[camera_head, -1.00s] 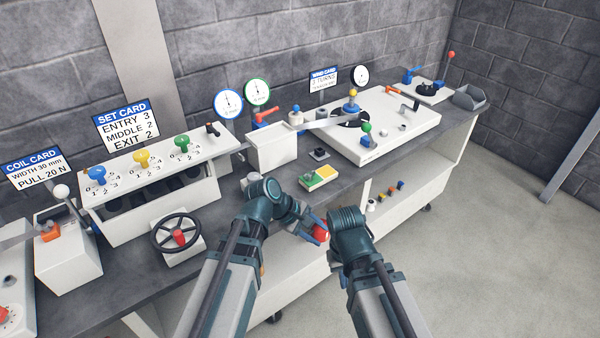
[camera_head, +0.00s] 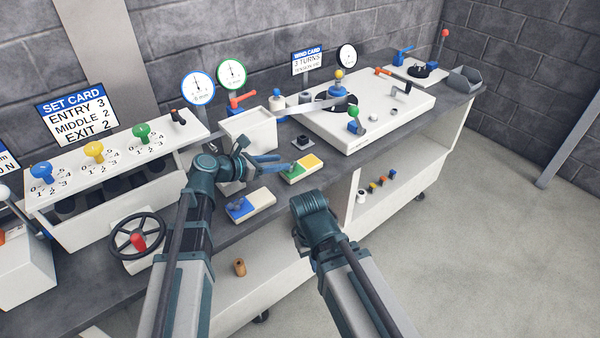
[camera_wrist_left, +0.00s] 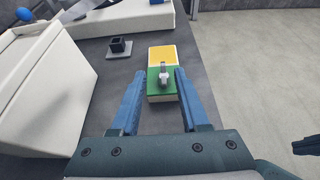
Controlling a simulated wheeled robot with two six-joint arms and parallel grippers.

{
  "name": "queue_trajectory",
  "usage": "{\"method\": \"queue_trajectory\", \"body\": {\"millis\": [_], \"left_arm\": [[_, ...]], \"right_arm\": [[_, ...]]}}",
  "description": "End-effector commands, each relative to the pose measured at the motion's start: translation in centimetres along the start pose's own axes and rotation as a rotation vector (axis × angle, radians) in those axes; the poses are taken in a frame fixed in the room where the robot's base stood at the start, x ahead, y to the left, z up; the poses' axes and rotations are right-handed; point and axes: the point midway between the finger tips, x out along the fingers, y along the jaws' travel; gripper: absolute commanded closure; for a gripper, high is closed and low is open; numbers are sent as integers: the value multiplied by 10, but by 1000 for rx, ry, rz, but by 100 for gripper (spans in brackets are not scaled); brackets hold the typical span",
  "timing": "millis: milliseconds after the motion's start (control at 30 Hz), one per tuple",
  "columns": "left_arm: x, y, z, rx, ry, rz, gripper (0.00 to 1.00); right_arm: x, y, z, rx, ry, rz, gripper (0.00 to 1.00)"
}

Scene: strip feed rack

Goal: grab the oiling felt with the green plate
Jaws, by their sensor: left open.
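The oiling felt with the green plate (camera_head: 290,173) lies flat on the bench, with a yellow part on its far end. In the left wrist view its green plate (camera_wrist_left: 155,96) and small grey upright grip (camera_wrist_left: 163,75) show between the finger lines. My left gripper (camera_head: 277,163) is open and empty, its fingertips beside the felt's green end. In the wrist view the open fingers (camera_wrist_left: 158,78) point along the felt; I cannot tell how high they are above it. My right arm (camera_head: 318,222) is in front of the bench; its fingers are hidden in the head view.
A similar block with a blue plate (camera_head: 238,209) lies nearer, below my left gripper. A white box (camera_head: 250,135) stands behind, and a small dark square post (camera_head: 302,143) is behind the felt. A handwheel (camera_head: 138,242) is to the left.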

Motion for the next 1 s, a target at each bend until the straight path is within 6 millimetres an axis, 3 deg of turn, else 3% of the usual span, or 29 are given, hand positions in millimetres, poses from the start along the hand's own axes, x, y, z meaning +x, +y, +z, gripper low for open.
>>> {"method": "queue_trajectory", "body": {"millis": [100,533,833,1000], "left_arm": [[20,1,-2,2,1,-2,55],[35,-1,-2,2,2,-1,55],[75,-3,-8,2,1,-3,55],[82,-4,-6,2,1,0,55]], "right_arm": [[9,-1,-1,0,0,0,100],[15,-1,-1,0,0,0,100],[35,-3,-2,0,0,0,100],[36,-4,-2,0,0,0,100]]}}
